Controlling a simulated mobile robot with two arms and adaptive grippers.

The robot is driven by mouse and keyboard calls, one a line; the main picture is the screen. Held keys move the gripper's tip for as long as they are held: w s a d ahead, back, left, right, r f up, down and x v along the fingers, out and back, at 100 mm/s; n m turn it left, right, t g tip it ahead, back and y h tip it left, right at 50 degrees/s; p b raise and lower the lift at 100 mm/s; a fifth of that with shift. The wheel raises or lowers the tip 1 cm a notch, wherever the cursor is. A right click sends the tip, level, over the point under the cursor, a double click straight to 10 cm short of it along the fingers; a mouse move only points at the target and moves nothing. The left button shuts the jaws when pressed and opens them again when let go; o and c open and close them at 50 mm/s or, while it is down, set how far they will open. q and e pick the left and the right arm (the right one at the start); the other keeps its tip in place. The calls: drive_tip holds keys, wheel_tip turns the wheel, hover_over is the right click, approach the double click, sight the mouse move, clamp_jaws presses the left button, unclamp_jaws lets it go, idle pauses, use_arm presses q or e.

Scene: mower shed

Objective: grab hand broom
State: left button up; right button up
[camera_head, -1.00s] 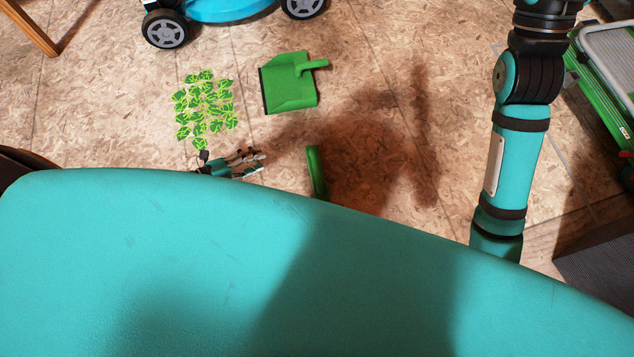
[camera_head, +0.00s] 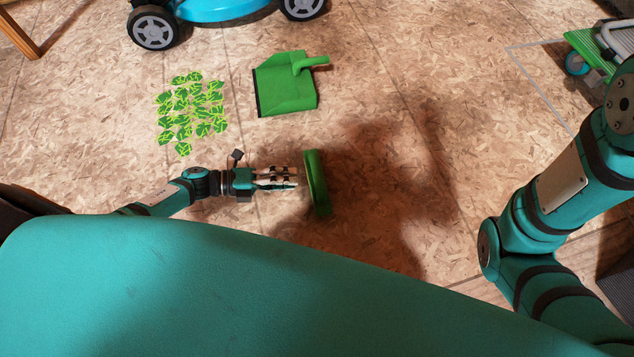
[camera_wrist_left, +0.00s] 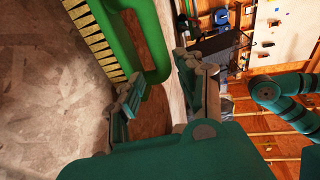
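The green hand broom (camera_head: 316,185) lies on the floor in the middle of the head view, just above my teal body. My left gripper (camera_head: 290,178) is low beside it on its left, fingers pointing at it. In the left wrist view the broom (camera_wrist_left: 152,38) shows its green handle and pale yellow bristles. The fingers of my left gripper (camera_wrist_left: 163,92) are apart there, with the handle's near part at the gap between them. I cannot tell whether they touch it. My right arm shows at the right, but its gripper is out of view.
A green dustpan (camera_head: 287,85) lies beyond the broom. A patch of green leaves (camera_head: 192,110) is to its left. A blue mower (camera_head: 222,8) stands at the back. A green-framed item (camera_head: 596,52) stands at the far right. The floor right of the broom is clear.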

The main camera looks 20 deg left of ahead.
sight(318, 178)
use_arm(q)
drive_tip(key=b+x, duration=0.1)
drive_tip(key=x, duration=0.1)
drive_tip(key=b+x, duration=0.1)
drive_tip(key=x, duration=0.2)
drive_tip(key=b+x, duration=0.2)
drive_tip(key=x, duration=0.1)
drive_tip(key=shift+w+a+f, duration=0.15)
drive_tip(key=shift+w, duration=0.25)
drive_tip(key=shift+c, duration=0.4)
clamp_jaws()
